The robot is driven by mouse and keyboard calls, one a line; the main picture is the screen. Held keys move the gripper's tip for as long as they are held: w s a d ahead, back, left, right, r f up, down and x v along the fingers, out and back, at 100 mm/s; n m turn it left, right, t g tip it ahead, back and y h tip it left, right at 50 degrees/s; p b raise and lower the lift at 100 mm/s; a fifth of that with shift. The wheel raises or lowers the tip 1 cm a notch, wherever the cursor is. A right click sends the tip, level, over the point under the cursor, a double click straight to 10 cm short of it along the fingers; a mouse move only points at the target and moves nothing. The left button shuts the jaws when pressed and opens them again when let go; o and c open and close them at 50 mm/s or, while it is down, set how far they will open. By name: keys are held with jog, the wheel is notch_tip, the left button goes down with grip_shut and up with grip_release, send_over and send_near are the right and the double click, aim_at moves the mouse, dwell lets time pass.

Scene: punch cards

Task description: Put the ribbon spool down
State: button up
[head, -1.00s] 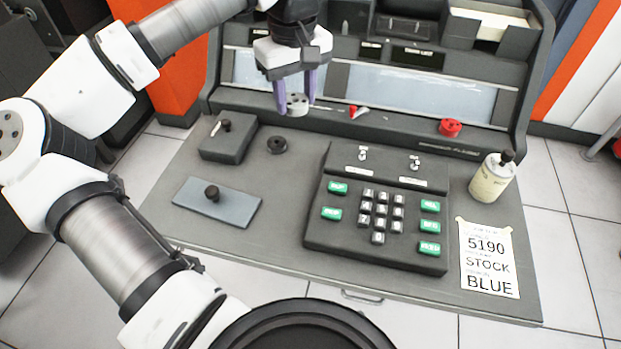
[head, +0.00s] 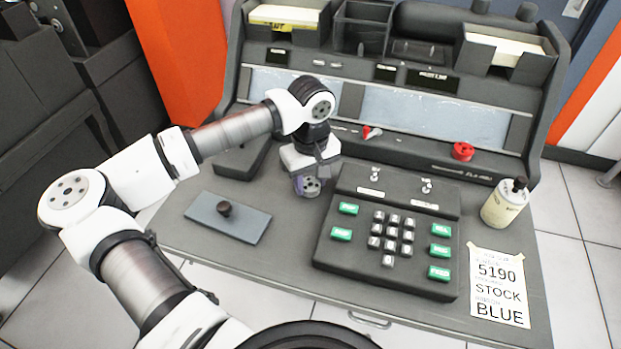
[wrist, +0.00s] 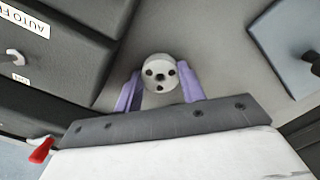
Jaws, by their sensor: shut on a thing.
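The ribbon spool (wrist: 158,72) is a pale grey disc with several dark holes in its face. In the wrist view it sits between the two purple fingers of my gripper (wrist: 160,88), which is shut on it. In the head view my gripper (head: 309,187) points down over the desk, just left of the keypad unit, with the spool (head: 313,185) at its fingertips. The spool is low over the desk top; I cannot tell whether it touches. The round black piece seen earlier on the desk is hidden in the head view, behind my gripper and arm.
The keypad unit (head: 340,262) stands close to the right of my gripper. A grey plate with a black knob (head: 228,217) lies to the left. A dark block (head: 240,160) is partly behind my arm. A bottle (head: 503,205) and a note (head: 498,287) are at the right.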

jog(key=shift+f, duration=0.1)
jog(key=shift+f, duration=0.15)
jog(key=o, duration=0.9)
jog(key=shift+o, duration=0.2)
notch_tip(320, 180, up, 12)
jog(key=shift+r+b, duration=0.25)
jog(key=shift+b, duration=0.15)
